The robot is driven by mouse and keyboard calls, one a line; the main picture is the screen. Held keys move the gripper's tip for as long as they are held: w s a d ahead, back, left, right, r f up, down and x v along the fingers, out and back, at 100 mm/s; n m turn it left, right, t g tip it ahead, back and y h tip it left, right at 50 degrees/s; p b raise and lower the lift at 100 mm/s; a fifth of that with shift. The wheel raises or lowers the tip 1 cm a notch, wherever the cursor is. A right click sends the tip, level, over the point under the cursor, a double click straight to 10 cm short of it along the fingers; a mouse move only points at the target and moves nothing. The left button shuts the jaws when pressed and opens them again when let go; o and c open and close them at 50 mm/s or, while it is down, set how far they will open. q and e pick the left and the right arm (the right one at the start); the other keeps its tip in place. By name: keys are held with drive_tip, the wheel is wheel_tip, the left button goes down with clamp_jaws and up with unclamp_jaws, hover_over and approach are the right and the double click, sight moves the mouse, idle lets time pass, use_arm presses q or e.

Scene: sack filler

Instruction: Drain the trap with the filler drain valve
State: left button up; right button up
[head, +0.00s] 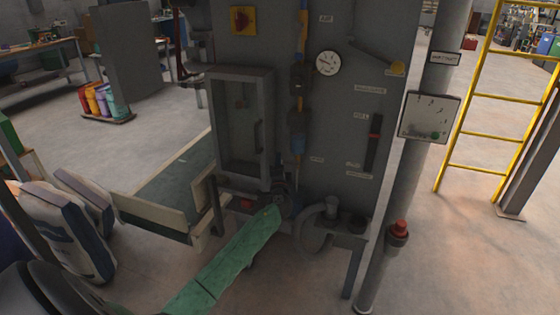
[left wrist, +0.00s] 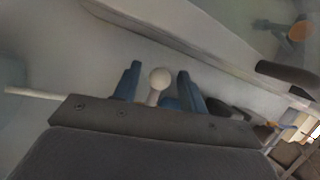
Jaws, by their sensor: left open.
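In the head view, a vertical air line with a blue-bowled unit (head: 297,142), probably the trap, runs down the grey filler panel (head: 345,110). My left arm, in a green sleeve, reaches up to the panel's foot. My left gripper (head: 284,203) is small and dark there, below the blue bowl. In the left wrist view, my left gripper (left wrist: 159,71) is open, with a blue finger on either side of a pale ball knob (left wrist: 160,78) on a short stem. The knob may be the drain valve's handle; contact cannot be told. My right gripper is not in view.
A grey framed door (head: 243,125) stands left of the air line. A bracket shelf with a cup (head: 331,207) is to the right, near a post with a red button (head: 400,227).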

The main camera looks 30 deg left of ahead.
use_arm(q)
drive_tip(key=shift+w+a, duration=0.3)
drive_tip(key=shift+w, duration=0.15)
drive_tip(key=shift+r, duration=0.1)
clamp_jaws()
